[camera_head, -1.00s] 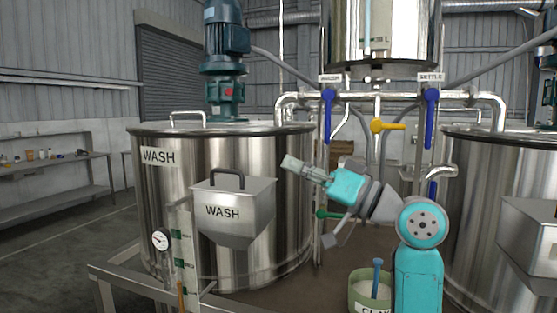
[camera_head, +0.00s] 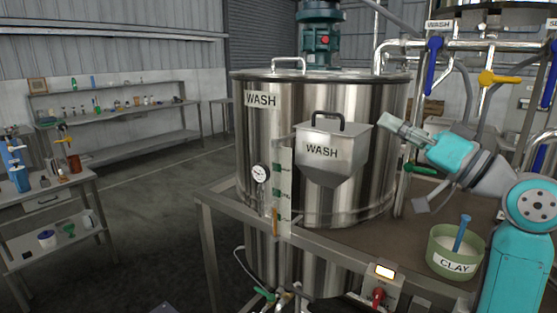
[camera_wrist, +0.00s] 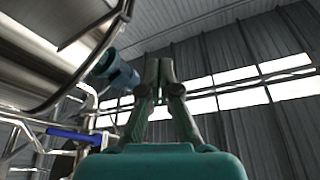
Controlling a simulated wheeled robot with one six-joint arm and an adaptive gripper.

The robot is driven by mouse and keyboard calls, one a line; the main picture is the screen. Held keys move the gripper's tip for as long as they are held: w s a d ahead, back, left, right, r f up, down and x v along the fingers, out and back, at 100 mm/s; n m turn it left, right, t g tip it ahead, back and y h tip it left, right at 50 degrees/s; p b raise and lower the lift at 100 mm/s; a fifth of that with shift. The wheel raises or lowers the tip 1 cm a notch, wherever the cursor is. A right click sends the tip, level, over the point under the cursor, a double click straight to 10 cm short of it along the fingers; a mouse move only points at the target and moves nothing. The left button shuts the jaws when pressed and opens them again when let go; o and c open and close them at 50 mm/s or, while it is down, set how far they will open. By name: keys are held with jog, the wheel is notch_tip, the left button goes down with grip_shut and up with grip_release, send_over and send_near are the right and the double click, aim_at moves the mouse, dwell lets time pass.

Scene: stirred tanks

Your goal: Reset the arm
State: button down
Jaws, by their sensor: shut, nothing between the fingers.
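My gripper (camera_head: 388,123) is at the end of my turquoise and grey arm, on the right side of the head view. My arm is bent, with the forearm slanting up to the left from the elbow.
The steel WASH tank (camera_head: 390,185) stands behind the hopper. Blue valve handles (camera_head: 433,66) and a yellow one (camera_head: 500,77) sit on the pipes. A green CLAY tub (camera_head: 456,262) with a blue-handled tool is below my arm. Open floor lies left, before benches (camera_head: 130,108).

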notch_tip(320, 180, down, 25)
jog(key=d+m+t+h, duration=0.1)
jog(key=m+t+h, duration=0.2)
jog(key=m+h, duration=0.4)
jog(key=s+f+m+h, duration=0.1)
jog(key=s+f+h, duration=0.3)
jog(key=f, duration=0.5)
jog(key=s+f+m+h, duration=0.1)
jog(key=s+f+m, duration=0.1)
jog(key=s+f, duration=0.55)
jog(key=s+a+f+n+g+h, duration=0.1)
jog(key=s+f+h, duration=0.1)
jog(key=s+f, duration=0.55)
jog(key=s+f+n+g+h, duration=0.1)
jog(key=s+f, duration=0.4)
jog(key=s, duration=0.5)
jog(key=s+a+r+n+g, duration=0.1)
jog(key=s+n, duration=0.3)
jog(key=s, duration=1.5)
jog(key=shift+s+a+r+g, duration=0.2)
jog(key=shift+a+r+g, duration=0.1)
jog(key=shift+r+g, duration=0.15)
